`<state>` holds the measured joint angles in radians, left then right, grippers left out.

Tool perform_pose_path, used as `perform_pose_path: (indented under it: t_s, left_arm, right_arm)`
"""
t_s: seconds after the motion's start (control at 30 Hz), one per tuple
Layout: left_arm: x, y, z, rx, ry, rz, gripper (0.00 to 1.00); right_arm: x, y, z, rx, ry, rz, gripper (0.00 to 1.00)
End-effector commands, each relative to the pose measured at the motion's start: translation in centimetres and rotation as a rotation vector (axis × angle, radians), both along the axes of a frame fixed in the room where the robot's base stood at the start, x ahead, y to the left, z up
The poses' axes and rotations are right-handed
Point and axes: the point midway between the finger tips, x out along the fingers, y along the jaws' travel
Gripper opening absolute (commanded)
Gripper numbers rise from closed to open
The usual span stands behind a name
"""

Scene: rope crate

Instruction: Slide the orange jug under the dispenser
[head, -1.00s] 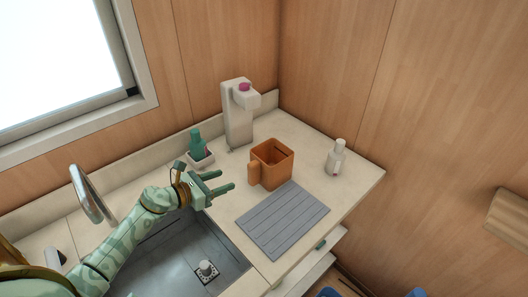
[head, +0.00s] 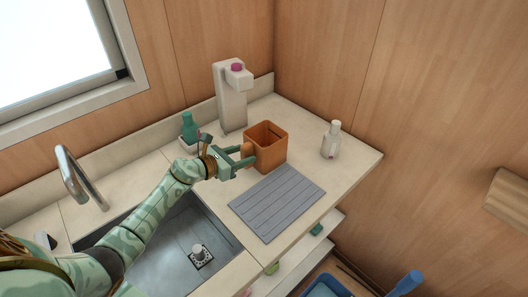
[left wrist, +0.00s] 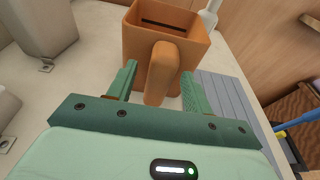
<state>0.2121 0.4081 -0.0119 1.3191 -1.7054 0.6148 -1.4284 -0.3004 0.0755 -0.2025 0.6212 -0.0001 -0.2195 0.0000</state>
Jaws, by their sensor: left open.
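The orange jug (head: 270,144) stands upright on the counter, its handle facing my left gripper. In the left wrist view the jug (left wrist: 190,42) is close ahead, and its handle (left wrist: 161,72) lies between my open fingers. My left gripper (head: 245,155) is open, its fingers on either side of the handle; I cannot tell whether they touch it. The pale dispenser (head: 230,100) with a pink top stands behind and left of the jug, against the wall. My right gripper is not in view.
A grey ribbed mat (head: 277,203) lies in front of the jug. A white bottle (head: 330,140) stands to the right, and a green bottle (head: 189,127) on a small tray to the left. The sink (head: 175,250) with its tap (head: 78,180) is at the front left.

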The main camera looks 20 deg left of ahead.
Motion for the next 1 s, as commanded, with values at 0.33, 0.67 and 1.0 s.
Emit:
perform_pose_path:
  t_s: [0.33,0.67,1.0]
  left_arm:
    - [0.0,0.0,0.0,0.0,0.0,0.0,0.04]
    - [0.7,1.1,-0.2,0.002,-0.002,0.0,0.0]
    - [2.0,3.5,-0.3,0.002,0.0,0.0,0.0]
  right_arm:
    - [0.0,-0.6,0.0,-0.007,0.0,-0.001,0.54]
    - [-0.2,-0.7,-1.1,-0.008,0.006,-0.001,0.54]
    - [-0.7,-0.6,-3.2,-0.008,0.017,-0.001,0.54]
